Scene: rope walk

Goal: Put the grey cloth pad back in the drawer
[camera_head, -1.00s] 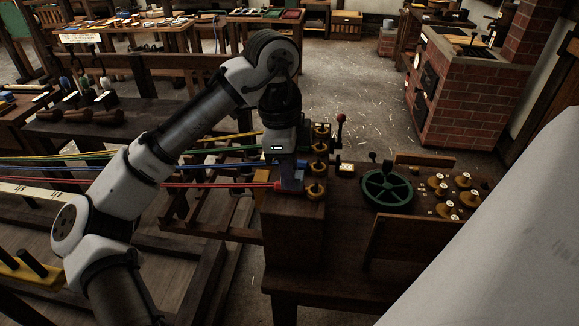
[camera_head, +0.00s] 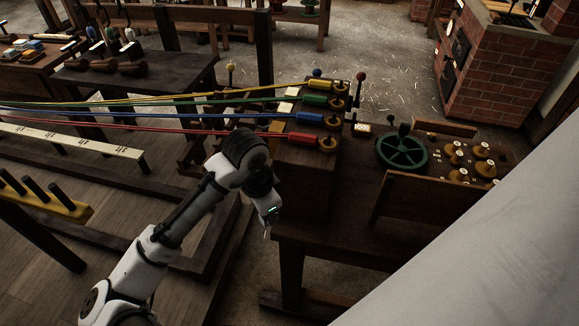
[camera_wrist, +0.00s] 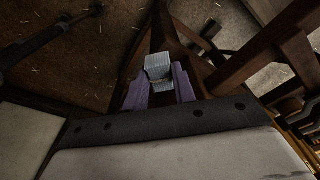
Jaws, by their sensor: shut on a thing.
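My gripper (camera_wrist: 160,78) has purple fingers, and they are closed on a small pale grey, ribbed pad (camera_wrist: 158,62), which I take for the grey cloth pad. The pad sticks out past the fingertips. In the head view my gripper (camera_head: 267,232) hangs low beside the near left end of the dark wooden bench (camera_head: 330,222), apart from it. The pad cannot be made out there. I cannot make out an open drawer in either view.
Yellow, green, blue and red ropes (camera_head: 180,117) run left from hooks on the bench end. A green handwheel (camera_head: 402,151) and several wooden spools stand on the bench top. A brick stove (camera_head: 500,75) stands behind. Wooden rails (camera_head: 190,255) cross the floor on the left.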

